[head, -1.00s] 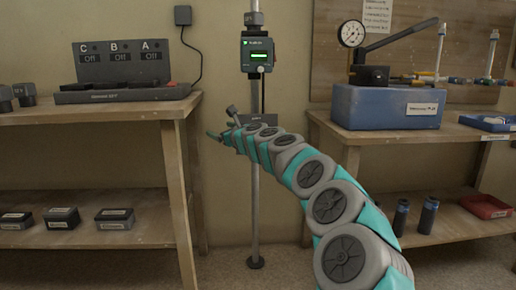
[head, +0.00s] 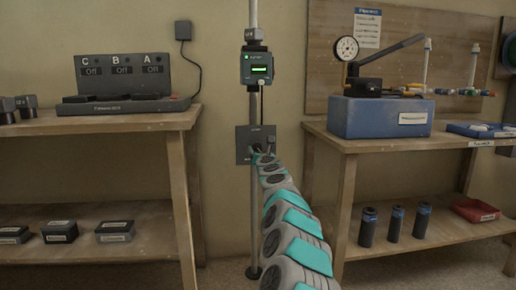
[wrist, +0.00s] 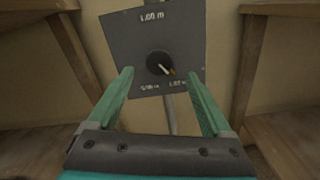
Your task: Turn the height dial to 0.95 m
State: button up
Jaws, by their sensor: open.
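The height dial (wrist: 160,64) is a dark round knob with a pale pointer on a grey plate (wrist: 122,42). The plate has "1.00 m" at its top and smaller markings low on each side, too blurred to read surely. The pointer slants to the lower right. My gripper (wrist: 160,75) is open, with its two green fingers on either side of the knob and nothing between them visibly gripped. In the head view the plate (head: 243,146) is on the pole, and my arm's end reaches it and hides part of the dial.
A box with a green-lit display (head: 259,67) is on the pole (head: 254,205) above the plate. Wooden benches stand left (head: 150,122) and right (head: 390,143), with a blue pump unit (head: 380,117) on the right one.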

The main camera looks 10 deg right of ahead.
aim_at(257, 147)
jog(key=shift+w+d+r+p, duration=0.15)
jog(key=shift+w+p, duration=0.2)
jog(key=shift+w, duration=0.25)
jog(key=shift+w+p, duration=0.3)
jog(key=shift+w, duration=0.3)
jog(key=shift+w+p, duration=0.5)
jog(key=shift+w, duration=0.1)
jog(key=shift+w+a+p, duration=0.2)
jog(key=shift+w+p, duration=0.25)
jog(key=shift+w, duration=0.35)
grip_shut()
